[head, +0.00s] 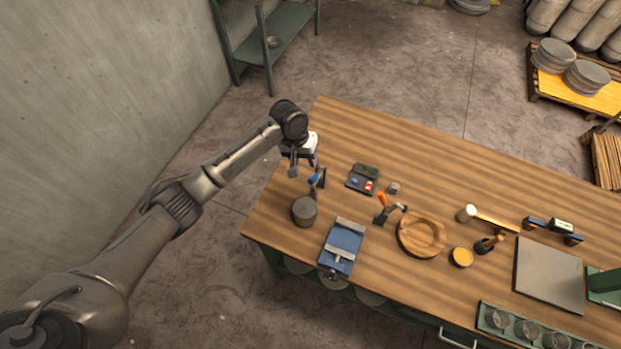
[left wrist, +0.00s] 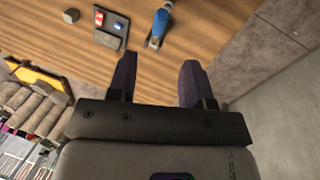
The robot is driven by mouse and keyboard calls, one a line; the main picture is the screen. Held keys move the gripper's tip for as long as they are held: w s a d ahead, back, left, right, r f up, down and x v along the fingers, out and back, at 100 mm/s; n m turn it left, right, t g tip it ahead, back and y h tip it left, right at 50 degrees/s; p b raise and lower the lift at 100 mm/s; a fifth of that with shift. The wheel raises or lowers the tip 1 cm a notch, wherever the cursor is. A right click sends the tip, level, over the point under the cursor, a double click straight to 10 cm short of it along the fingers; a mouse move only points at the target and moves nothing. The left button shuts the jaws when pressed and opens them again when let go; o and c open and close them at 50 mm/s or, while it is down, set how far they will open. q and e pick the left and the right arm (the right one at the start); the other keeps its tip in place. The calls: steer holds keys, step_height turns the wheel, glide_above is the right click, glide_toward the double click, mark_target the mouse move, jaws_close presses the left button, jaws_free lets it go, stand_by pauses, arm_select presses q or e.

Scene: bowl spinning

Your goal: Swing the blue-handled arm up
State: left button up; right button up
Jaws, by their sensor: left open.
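The blue-handled arm (head: 315,179) stands near the left end of the wooden table, just behind a dark grey cylinder (head: 304,212). Its blue handle (left wrist: 160,22) also shows at the top of the left wrist view, beyond the fingertips. My left gripper (head: 303,164) is just behind the blue handle and close to it in the head view. In the left wrist view its two purple-grey fingers (left wrist: 157,70) are spread apart with nothing between them. The handle looks apart from the fingers. My right gripper is not in view.
A dark tray with small items (head: 363,179) lies to the right of the handle. A blue vise-like fixture (head: 342,247) is in front. An orange-handled tool (head: 382,201) and a round wooden dish (head: 421,234) stand farther right. The table's back left corner is clear.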

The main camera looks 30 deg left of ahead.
mark_target(311, 178)
arm_select(q)
steer(key=x, duration=1.1)
steer(key=shift+f, duration=0.25)
jaws_close()
